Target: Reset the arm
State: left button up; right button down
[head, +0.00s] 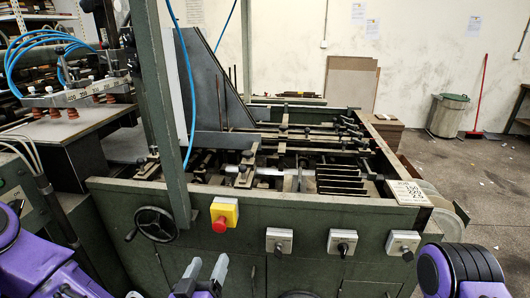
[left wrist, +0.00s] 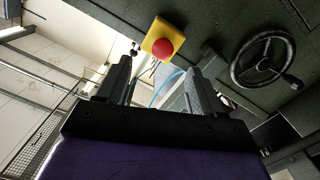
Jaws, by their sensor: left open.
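My left gripper (head: 206,270) is at the bottom of the head view, in front of the green machine's front panel. Its two grey fingers point up and stand apart, with nothing between them. In the left wrist view the open left gripper (left wrist: 158,75) shows two dark fingers with an empty gap. The red emergency button on a yellow box (left wrist: 163,44) appears beyond the fingertips there. My left arm is purple at the lower left of the head view. Part of my purple right arm (head: 460,270) shows at the lower right, but its gripper is out of view.
The green machine (head: 300,212) fills the middle. Its front carries a handwheel (head: 156,224), a yellow box with a red button (head: 223,215) and several grey switch boxes. A suction-cup unit with blue hoses (head: 82,92) stands left. A bin (head: 447,115) stands on open floor at right.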

pick_arm(q)
jog(key=s+a+f+n+g, duration=0.2)
jog(key=s+f+g, duration=0.25)
jog(key=f, duration=0.45)
jog(key=s+a+f+n+g, duration=0.2)
jog(key=s+f+g, duration=0.25)
jog(key=f, duration=0.55)
jog(key=s+a+f+g+y, duration=0.2)
jog(key=s+a+f, duration=0.2)
jog(key=s, duration=0.4)
jog(key=s+a+f+g+y, duration=0.2)
jog(key=s+a+f, duration=0.3)
jog(key=s, duration=0.3)
jog(key=shift+a+f+m+g+y, duration=0.2)
jog(key=shift+a+m+g+y, duration=0.1)
jog(key=shift+g, duration=0.4)
